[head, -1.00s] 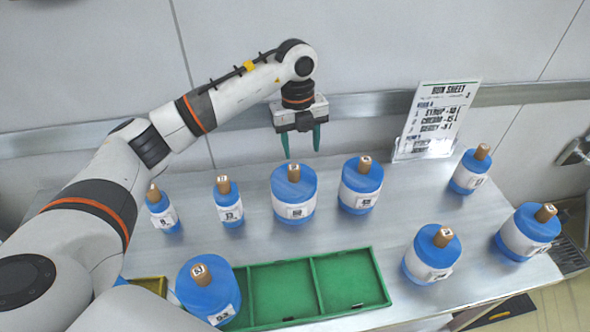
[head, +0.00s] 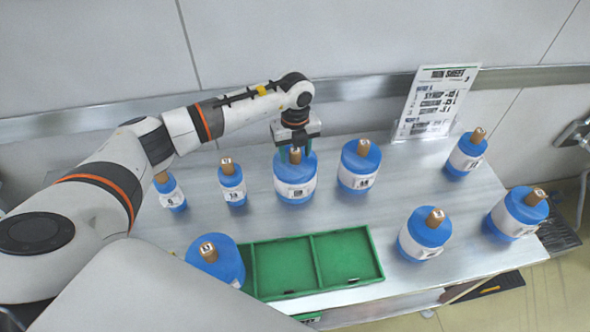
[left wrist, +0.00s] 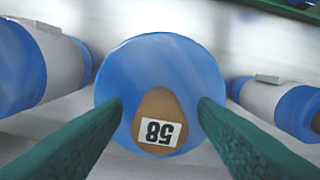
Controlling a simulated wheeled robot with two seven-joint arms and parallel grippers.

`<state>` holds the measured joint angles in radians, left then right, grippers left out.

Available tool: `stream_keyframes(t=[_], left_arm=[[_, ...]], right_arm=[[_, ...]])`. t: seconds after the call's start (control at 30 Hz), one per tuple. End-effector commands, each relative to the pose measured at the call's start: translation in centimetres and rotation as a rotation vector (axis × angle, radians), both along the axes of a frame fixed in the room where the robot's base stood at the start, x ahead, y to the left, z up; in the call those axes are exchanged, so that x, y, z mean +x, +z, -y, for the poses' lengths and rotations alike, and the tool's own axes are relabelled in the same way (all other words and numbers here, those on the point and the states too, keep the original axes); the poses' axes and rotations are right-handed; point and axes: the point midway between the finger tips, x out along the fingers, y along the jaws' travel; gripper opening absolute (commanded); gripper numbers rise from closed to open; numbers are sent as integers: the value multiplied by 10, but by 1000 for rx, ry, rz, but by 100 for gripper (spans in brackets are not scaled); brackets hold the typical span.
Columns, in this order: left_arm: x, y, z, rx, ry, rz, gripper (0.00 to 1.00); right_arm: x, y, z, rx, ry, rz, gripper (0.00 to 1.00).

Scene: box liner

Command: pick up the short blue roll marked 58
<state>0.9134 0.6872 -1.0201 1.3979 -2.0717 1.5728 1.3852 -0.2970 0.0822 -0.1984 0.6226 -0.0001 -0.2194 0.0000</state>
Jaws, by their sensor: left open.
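The short blue roll marked 58 (head: 296,183) stands upright at the back middle of the metal table, with a white label band and a brown core on top. In the left wrist view the roll (left wrist: 160,70) is seen from above, its core tag (left wrist: 159,132) reading 58 upside down. My left gripper (head: 295,158) is at the top of this roll; its green fingers (left wrist: 160,108) are open, one on each side of the brown core. I cannot tell if they touch it. My right gripper is not in view.
Similar blue rolls stand close on the left (head: 232,183) and right (head: 358,166). More stand at the right (head: 425,235) and front left (head: 217,260). A green divided tray (head: 313,262) lies in front. A run sheet stand (head: 436,103) is at the back.

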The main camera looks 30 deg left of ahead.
Motion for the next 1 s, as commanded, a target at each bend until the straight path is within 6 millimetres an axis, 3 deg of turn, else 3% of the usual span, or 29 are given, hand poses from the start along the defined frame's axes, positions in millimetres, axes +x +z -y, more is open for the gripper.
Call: stream_keyframes(t=[0.3,0.63,1.0], left_arm=[[0,-7,0,0,-1,0,52],[0,-6,0,-1,0,1,0],[0,-6,0,-1,0,1,0]], right_arm=[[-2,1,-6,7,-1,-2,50],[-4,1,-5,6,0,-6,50],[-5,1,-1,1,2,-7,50]])
